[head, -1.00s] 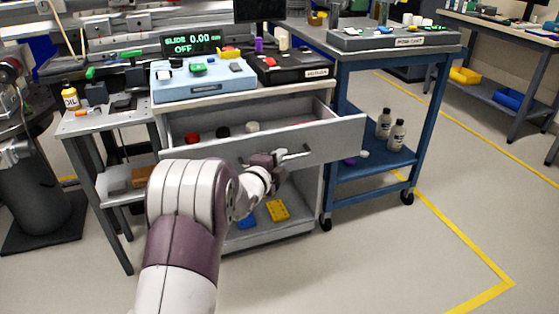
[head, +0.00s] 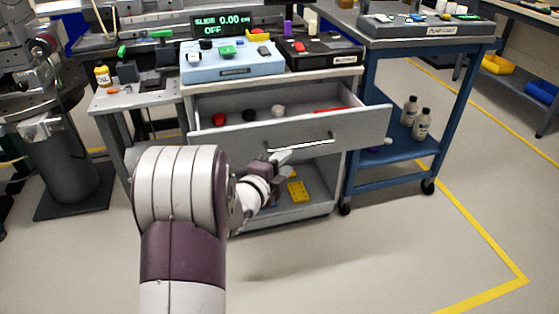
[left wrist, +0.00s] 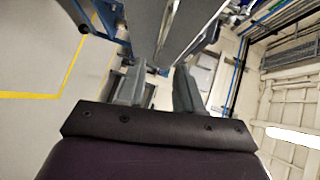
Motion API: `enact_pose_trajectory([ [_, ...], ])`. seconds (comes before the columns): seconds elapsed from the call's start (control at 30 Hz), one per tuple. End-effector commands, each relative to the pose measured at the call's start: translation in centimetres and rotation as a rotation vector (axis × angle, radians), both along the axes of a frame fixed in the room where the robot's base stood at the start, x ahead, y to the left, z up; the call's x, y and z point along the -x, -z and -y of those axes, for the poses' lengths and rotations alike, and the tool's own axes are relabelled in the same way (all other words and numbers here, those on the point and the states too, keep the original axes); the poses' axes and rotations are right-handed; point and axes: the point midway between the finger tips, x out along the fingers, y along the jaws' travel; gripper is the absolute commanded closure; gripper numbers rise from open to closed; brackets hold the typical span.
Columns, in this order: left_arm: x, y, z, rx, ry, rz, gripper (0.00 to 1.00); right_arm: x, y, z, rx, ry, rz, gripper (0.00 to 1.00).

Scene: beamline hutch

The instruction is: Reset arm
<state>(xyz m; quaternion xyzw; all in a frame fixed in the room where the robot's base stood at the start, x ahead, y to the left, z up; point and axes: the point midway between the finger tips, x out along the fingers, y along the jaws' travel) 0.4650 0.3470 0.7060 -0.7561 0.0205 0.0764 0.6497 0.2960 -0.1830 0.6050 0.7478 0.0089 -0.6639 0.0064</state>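My left arm comes in from the lower left in the head view. Its gripper (head: 282,158) is just in front of and below the bar handle (head: 303,144) of the open grey drawer (head: 350,131). The two fingers also show in the left wrist view (left wrist: 158,88), spread apart with nothing between them. The gripper looks clear of the handle, though the exact gap is hard to judge. My right gripper is in neither view.
The drawer holds a red item (head: 219,119), a black one (head: 249,115) and a white one (head: 278,110). A yellow item (head: 298,189) lies on the shelf below. A blue trolley (head: 398,160) stands to the right. Open floor lies in front.

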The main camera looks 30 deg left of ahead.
Motion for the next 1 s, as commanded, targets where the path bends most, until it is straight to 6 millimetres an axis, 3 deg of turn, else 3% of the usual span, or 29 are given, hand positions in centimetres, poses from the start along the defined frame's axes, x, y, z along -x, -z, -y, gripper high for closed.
enact_pose_trajectory([
  [0.2, 1.8, -0.3, 0.1, -0.001, 0.000, 0.000, 0.64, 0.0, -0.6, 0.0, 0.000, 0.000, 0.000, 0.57],
  [0.73, 1.9, 0.0, 0.1, 0.040, -0.010, -0.010, 0.64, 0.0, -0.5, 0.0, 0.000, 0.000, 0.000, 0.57],
  [0.83, 3.3, 3.7, -1.5, 0.259, -0.157, -0.162, 0.64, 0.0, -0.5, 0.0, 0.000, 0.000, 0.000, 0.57],
  [0.9, 5.8, 6.6, -2.9, 0.493, -0.372, -0.308, 0.64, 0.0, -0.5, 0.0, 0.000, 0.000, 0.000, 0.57],
  [1.0, 9.5, 9.5, -1.3, 0.808, -0.668, -0.505, 0.64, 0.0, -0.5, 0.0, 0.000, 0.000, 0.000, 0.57],
])
